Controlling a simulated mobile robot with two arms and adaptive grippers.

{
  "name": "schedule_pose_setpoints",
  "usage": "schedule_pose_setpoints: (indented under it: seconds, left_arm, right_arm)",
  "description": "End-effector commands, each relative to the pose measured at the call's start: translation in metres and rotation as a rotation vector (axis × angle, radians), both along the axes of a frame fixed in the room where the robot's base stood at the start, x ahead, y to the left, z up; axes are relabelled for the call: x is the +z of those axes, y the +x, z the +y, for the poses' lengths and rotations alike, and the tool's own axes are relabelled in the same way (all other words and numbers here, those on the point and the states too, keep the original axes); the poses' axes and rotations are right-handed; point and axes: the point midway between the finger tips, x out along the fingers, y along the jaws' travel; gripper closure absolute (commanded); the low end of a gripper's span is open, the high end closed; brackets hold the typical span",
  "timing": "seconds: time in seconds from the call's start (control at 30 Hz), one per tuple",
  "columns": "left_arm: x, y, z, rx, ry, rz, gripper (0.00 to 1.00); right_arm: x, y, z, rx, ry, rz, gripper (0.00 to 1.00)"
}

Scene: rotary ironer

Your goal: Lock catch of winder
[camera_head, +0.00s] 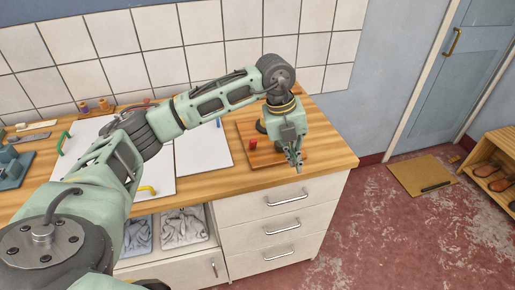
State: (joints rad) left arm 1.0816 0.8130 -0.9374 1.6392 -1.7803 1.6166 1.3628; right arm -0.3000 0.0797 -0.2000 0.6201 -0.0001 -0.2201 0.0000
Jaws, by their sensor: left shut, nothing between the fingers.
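My left gripper (297,166) points down at the right end of the wooden counter (335,155), and its fingers are shut and empty. It hangs in front of the right part of a reddish-brown wooden board (264,159). A small red part (253,145) stands on this board, just left of the gripper. A dark rounded part (261,126) shows behind it, partly covered by my arm. I cannot tell which of these belongs to the winder or its catch. My right gripper is not in view.
A white panel (205,150) lies on the counter left of the board. A white-fronted drawer unit (275,208) is below. Folded grey cloths (184,226) lie in an open compartment. A brown mat (418,176) lies near the blue door (462,80).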

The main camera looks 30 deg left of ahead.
Motion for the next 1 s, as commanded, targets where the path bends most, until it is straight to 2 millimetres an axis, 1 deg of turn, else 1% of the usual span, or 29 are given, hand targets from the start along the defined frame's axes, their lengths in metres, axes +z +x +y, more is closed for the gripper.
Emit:
schedule_pose_setpoints:
  seconds: [0.03, 0.1, 0.2, 0.3, 0.63, 0.73, 0.87, 1.0]
  left_arm:
    - [0.007, 0.002, 0.027, 0.051, 0.076, 0.013, 1.0]
    - [0.014, 0.002, 0.056, 0.112, 0.161, 0.034, 1.0]
    - [0.022, 0.0, 0.083, 0.174, 0.239, 0.054, 1.0]
    - [0.025, -0.002, 0.095, 0.203, 0.273, 0.066, 1.0]
    - [0.026, -0.003, 0.096, 0.205, 0.278, 0.068, 1.0]
    - [0.021, -0.003, 0.096, 0.205, 0.277, 0.07, 1.0]
    - [0.006, -0.003, 0.097, 0.204, 0.277, 0.072, 1.0]
    - [-0.021, -0.002, 0.099, 0.203, 0.277, 0.074, 1.0]
  right_arm:
    - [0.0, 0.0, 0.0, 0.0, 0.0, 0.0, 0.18]
    - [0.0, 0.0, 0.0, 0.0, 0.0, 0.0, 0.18]
    - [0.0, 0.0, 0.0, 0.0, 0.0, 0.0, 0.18]
    - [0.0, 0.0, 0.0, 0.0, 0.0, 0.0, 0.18]
    - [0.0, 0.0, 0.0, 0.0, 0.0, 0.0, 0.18]
    - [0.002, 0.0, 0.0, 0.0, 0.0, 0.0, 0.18]
    - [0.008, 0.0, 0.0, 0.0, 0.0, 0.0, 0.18]
    - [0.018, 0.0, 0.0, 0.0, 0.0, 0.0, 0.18]
